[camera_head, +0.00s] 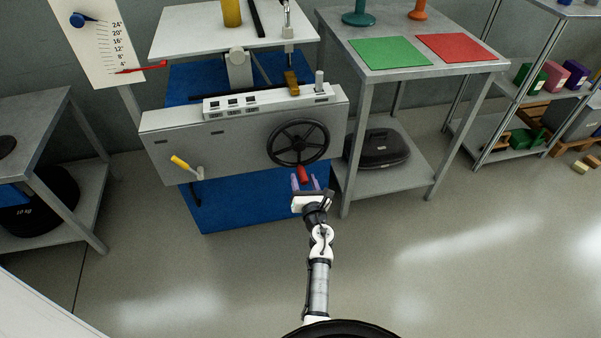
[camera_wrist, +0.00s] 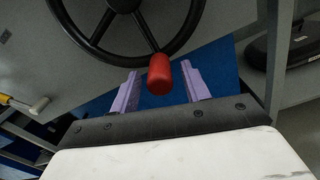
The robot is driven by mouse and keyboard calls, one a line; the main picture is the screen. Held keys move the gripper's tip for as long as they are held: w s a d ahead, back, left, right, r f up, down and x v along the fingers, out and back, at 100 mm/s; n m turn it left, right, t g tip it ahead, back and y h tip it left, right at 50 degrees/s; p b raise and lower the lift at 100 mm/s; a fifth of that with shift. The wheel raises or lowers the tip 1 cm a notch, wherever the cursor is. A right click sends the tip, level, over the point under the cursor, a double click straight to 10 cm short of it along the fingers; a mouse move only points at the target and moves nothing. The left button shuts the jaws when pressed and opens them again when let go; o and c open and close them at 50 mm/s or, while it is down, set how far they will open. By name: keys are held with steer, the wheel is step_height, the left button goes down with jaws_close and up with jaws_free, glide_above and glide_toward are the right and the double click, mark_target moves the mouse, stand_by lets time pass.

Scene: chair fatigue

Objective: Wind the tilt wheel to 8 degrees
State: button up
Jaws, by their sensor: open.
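The tilt wheel (camera_head: 298,143) is a black spoked handwheel on the right of the grey machine's front. Its red knob (camera_head: 303,174) is at the bottom of the rim. In the wrist view the wheel rim (camera_wrist: 190,38) is above and the knob (camera_wrist: 159,74) hangs between the finger lines. My gripper (camera_head: 305,183) is open just below the knob, its purple fingers (camera_wrist: 160,85) on either side of it; I cannot tell contact. A scale board (camera_head: 95,45) at upper left has a red pointer (camera_head: 140,69) near or below the 4 mark.
A yellow-handled lever (camera_head: 181,163) is on the machine's left front. A grey table (camera_head: 350,85) with green and red mats stands close on the right. Another grey table (camera_head: 45,110) is at left. The floor in front is clear.

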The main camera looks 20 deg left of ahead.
steer(key=shift+w+a, duration=0.3)
steer(key=shift+w, duration=0.2)
jaws_close()
